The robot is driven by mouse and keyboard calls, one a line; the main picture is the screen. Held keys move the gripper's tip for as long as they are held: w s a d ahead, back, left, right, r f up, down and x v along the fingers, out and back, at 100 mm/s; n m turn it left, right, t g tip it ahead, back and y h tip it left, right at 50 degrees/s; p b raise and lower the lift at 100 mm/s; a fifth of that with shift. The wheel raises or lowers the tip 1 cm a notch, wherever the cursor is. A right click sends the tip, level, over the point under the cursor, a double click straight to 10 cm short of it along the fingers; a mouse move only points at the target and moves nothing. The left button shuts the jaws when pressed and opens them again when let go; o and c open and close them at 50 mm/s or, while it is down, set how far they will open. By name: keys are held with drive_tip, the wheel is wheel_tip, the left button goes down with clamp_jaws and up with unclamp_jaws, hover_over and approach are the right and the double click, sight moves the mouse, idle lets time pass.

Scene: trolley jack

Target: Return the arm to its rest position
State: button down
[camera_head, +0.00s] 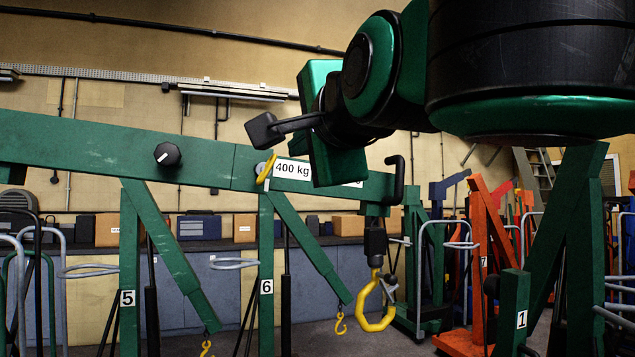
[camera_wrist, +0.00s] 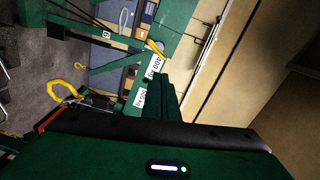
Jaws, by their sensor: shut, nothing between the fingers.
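My arm reaches in from the upper right of the head view, black and green, in front of a green crane boom (camera_head: 80,142). My gripper (camera_head: 338,160) is the green end part and hides a stretch of the boom near its 400 kg label (camera_head: 293,170). Its fingers also show in the wrist view (camera_wrist: 168,92), shut with nothing between them, close to the boom in the picture. Whether they touch it I cannot tell. A yellow hook (camera_head: 375,320) hangs below the boom's end, clear of my gripper; it also shows in the wrist view (camera_wrist: 62,93).
A black knob (camera_head: 168,154) and a yellow-handled pin (camera_head: 266,168) are on the boom. Green cranes numbered 5 (camera_head: 128,298) and 6 (camera_head: 266,286) stand behind it. An orange crane (camera_head: 480,265) and green post 1 (camera_head: 513,310) stand right. Boxes line a back shelf.

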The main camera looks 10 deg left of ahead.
drive_tip(key=w+d+f+g+h, duration=0.1)
drive_tip(key=w+d+f+h, duration=0.25)
drive_tip(key=d+f, duration=0.4)
drive_tip(key=w+d+f+n+g+h, duration=0.15)
drive_tip(key=w+d+f, duration=0.25)
drive_tip(key=d+f, duration=0.4)
drive_tip(key=w+d+f+g+h, duration=0.1)
drive_tip(key=w+d+f+h, duration=0.4)
drive_tip(key=d, duration=0.4)
drive_tip(key=s+d+f+g+h, duration=0.1)
drive_tip(key=s+d+f+g, duration=0.15)
drive_tip(key=d+f, duration=0.5)
drive_tip(key=s+d+f+g, duration=0.1)
drive_tip(key=s+d+f, duration=0.2)
drive_tip(key=d+f, duration=0.5)
drive_tip(key=s+d+f+g, duration=0.2)
drive_tip(key=s+d+f, duration=0.2)
drive_tip(key=s+f, duration=0.2)
drive_tip(key=s+d+f+n+g+y, duration=0.1)
drive_tip(key=s+d+f+g, duration=0.2)
drive_tip(key=s, duration=0.8)
drive_tip(key=s+d+f+n+g, duration=0.1)
drive_tip(key=s+d+f+g, duration=0.2)
drive_tip(key=s+d+f, duration=0.4)
drive_tip(key=shift+s+f+y, duration=0.3)
drive_tip(key=shift+s+f, duration=0.35)
drive_tip(key=shift+f, duration=0.25)
drive_tip(key=shift+w, duration=0.15)
